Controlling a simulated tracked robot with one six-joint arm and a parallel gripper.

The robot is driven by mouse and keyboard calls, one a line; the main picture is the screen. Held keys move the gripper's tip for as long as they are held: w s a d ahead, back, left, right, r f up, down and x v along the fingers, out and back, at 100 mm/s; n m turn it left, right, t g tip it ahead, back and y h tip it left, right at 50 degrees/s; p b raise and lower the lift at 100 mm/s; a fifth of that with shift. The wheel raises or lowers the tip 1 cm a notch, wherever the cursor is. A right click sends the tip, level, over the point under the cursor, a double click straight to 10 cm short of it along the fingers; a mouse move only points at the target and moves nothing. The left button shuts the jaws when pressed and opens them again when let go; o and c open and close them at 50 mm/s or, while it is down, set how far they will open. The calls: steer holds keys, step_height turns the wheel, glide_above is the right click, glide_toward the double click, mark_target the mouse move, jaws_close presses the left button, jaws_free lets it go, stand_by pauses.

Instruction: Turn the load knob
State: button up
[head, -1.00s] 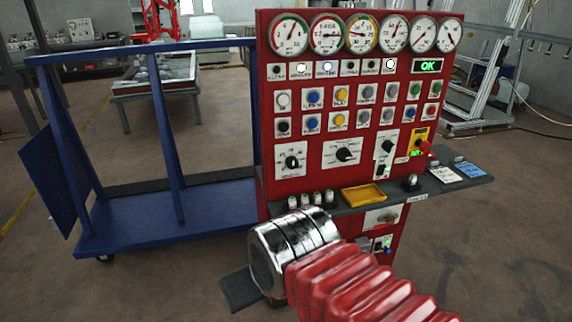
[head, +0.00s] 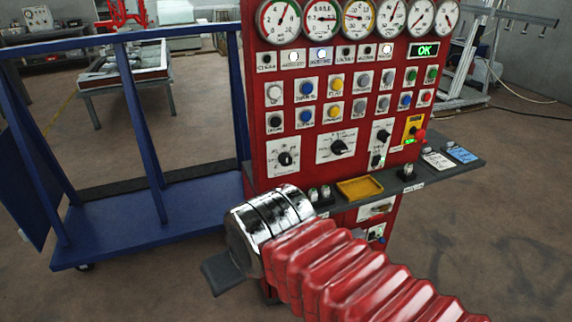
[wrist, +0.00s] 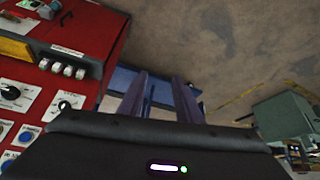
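The red control panel (head: 262,185) stands ahead of me. It carries three black rotary knobs on white plates: a left knob (head: 286,159), a middle knob (head: 338,147) and a right knob (head: 384,136). Their labels are too small to read, so I cannot tell which is the load knob. Two knobs show at the left of the wrist view, the outer one (wrist: 66,105) nearer my gripper. My gripper (wrist: 160,78) has its two fingers apart with nothing between them. It is clear of the knobs. In the head view the fingers are mostly hidden behind my wrist.
A dark shelf (head: 450,176) juts from the panel below the knobs, with a yellow tray (head: 360,189) and small switches on it. A blue frame (head: 150,215) joins the panel on the left. Gauges and buttons fill the upper panel. Open floor lies at the right.

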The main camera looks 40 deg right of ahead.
steer(key=shift+o, duration=1.4)
steer(key=shift+w+d, duration=0.1)
steer(key=shift+w, duration=0.1)
steer(key=shift+o, duration=1.4)
steer(key=w+d+f+m+t+h, duration=0.1)
steer(key=w+d+t+h, duration=0.1)
steer(key=w+d, duration=0.7)
steer(key=shift+w+f+t, duration=0.35)
steer(key=shift+w+t, duration=0.05)
steer(key=shift+w, duration=0.8)
steer(key=w+d+f+t+h, duration=0.1)
steer(key=w+d+f+t, duration=0.2)
steer(key=w+d, duration=0.35)
steer(key=w+d+f+t+h, duration=0.2)
steer(key=w+d, duration=0.2)
steer(key=d, duration=0.6)
steer(key=s+d+f+m+t, duration=0.1)
steer(key=s+d+f+t, duration=0.1)
steer(key=d, duration=0.4)
steer(key=shift+s+f+m+t, duration=0.3)
steer(key=shift+f+t, duration=0.15)
steer(key=shift+t, duration=0.45)
